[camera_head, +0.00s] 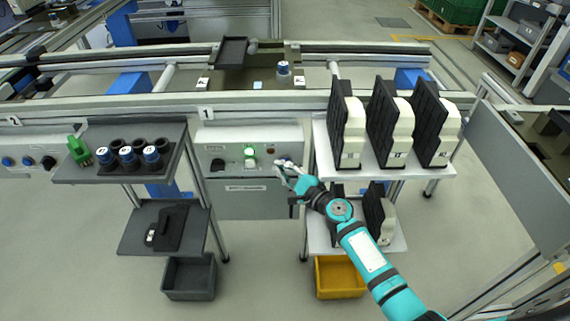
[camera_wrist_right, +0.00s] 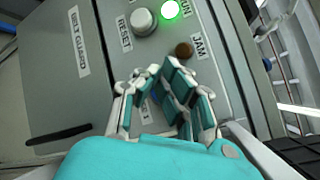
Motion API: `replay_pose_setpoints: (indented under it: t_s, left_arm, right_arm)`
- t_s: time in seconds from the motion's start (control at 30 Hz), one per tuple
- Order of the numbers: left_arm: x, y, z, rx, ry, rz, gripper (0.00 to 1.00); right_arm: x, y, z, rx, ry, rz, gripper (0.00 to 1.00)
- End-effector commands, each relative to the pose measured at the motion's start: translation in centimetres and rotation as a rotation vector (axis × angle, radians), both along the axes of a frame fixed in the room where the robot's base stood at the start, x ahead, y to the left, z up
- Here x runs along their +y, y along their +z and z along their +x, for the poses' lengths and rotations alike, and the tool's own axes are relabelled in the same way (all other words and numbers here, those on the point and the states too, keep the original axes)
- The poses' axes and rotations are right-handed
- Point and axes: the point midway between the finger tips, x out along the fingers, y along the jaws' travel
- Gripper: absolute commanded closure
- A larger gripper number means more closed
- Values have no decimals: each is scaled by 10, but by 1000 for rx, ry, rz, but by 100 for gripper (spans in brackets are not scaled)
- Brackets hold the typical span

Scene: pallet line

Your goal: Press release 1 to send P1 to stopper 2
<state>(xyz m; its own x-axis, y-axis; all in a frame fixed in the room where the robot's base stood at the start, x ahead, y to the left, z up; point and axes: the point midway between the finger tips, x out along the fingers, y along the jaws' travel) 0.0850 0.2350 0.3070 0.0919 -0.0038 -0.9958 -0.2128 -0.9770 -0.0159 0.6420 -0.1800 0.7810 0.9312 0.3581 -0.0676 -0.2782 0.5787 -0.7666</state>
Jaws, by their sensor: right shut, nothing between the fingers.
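The control box (camera_head: 225,141) stands at the station marked 1, in front of the conveyor. My right gripper (camera_head: 282,166) is shut and empty at the right part of its front panel. In the right wrist view the gripper's fingertips (camera_wrist_right: 164,72) are over the panel, below the brown JAM lamp (camera_wrist_right: 184,50). A blue button (camera_wrist_right: 156,97) shows partly between the fingers, its label mostly covered; I cannot tell whether the fingers touch it. On the conveyor a blue-capped white part (camera_head: 284,73) stands upright; I cannot read a P1 mark. My left gripper is not in view.
The RUN lamp (camera_wrist_right: 169,9) is lit green beside the white RESET button (camera_wrist_right: 142,21). A shelf (camera_head: 73,172) with blue-capped parts stands left; a shelf (camera_head: 325,156) with black-and-white units stands right, close to my right arm. A black tray (camera_head: 231,51) is at the conveyor.

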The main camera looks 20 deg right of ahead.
Motion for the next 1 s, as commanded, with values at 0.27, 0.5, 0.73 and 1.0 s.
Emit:
replay_pose_setpoints:
  t_s: [0.27,0.5,0.73,1.0]
  left_arm:
    - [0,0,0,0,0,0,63]
    - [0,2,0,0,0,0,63]
    - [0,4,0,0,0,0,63]
    - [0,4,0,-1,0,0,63]
  right_arm:
    - [0,0,0,1,-1,0,100]
    - [1,0,-7,1,-1,1,100]
    - [4,-1,-17,1,-1,1,100]
    - [5,-1,-18,1,-1,1,100]
